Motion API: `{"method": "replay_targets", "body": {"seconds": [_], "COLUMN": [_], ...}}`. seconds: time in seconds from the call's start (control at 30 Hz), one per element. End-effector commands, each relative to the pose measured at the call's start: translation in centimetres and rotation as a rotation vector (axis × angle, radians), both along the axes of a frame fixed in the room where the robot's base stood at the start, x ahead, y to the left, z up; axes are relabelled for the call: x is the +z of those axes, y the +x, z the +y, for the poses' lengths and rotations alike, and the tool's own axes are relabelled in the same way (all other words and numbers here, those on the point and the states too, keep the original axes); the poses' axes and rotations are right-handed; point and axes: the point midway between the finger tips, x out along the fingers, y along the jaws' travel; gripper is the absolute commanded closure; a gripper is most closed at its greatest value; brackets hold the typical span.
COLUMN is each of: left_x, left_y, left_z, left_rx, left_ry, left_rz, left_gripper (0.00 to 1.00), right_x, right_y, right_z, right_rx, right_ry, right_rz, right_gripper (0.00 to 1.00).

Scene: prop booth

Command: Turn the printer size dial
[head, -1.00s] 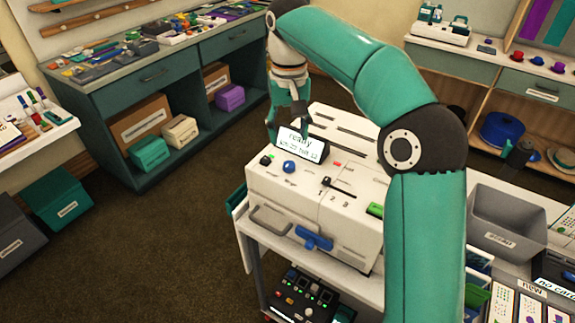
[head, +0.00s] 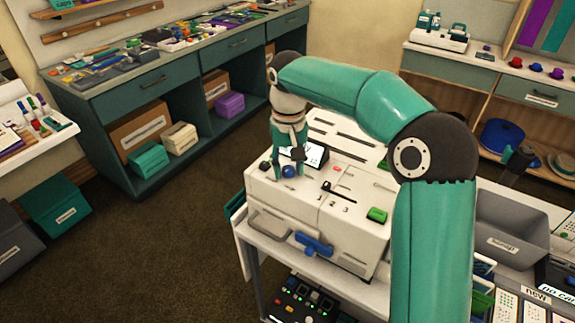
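The printer (head: 330,215) is a cream box with a blue round dial (head: 289,171) on its top panel, near the left front. My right gripper (head: 289,168) points down over the panel, with its teal fingers apart, one on each side of the blue dial. I cannot tell whether either finger touches the dial. The tilted display (head: 316,154) behind the dial is partly hidden by the gripper. A black slider (head: 327,187) with numbers, a red button (head: 336,169) and a green button (head: 377,215) sit to the right. My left gripper is not in view.
The printer stands on a white cart (head: 290,260) with a blue handle (head: 314,244) on its front face. A grey bin (head: 510,222) is to the right. A teal workbench (head: 160,80) is at the back left.

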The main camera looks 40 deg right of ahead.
Motion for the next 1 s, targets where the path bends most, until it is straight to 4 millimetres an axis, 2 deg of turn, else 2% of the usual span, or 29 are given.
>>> {"method": "replay_targets", "body": {"seconds": [0.03,0.2,0.57,1.0], "left_x": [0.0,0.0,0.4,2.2], "left_y": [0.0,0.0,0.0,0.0], "left_z": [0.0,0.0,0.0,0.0], "left_rx": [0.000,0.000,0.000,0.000], "left_ry": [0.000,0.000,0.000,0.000], "left_rz": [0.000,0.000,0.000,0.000], "left_gripper": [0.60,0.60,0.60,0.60], "right_x": [0.0,0.0,0.1,0.3], "right_y": [0.0,0.0,-0.2,-0.1], "right_z": [0.0,0.0,-0.2,-0.1], "right_rx": [0.000,-0.001,0.037,0.330], "right_ry": [0.000,0.000,0.002,0.001], "right_rz": [0.000,0.000,0.001,0.002], "right_gripper": [0.73,1.00,1.00,1.00]}}
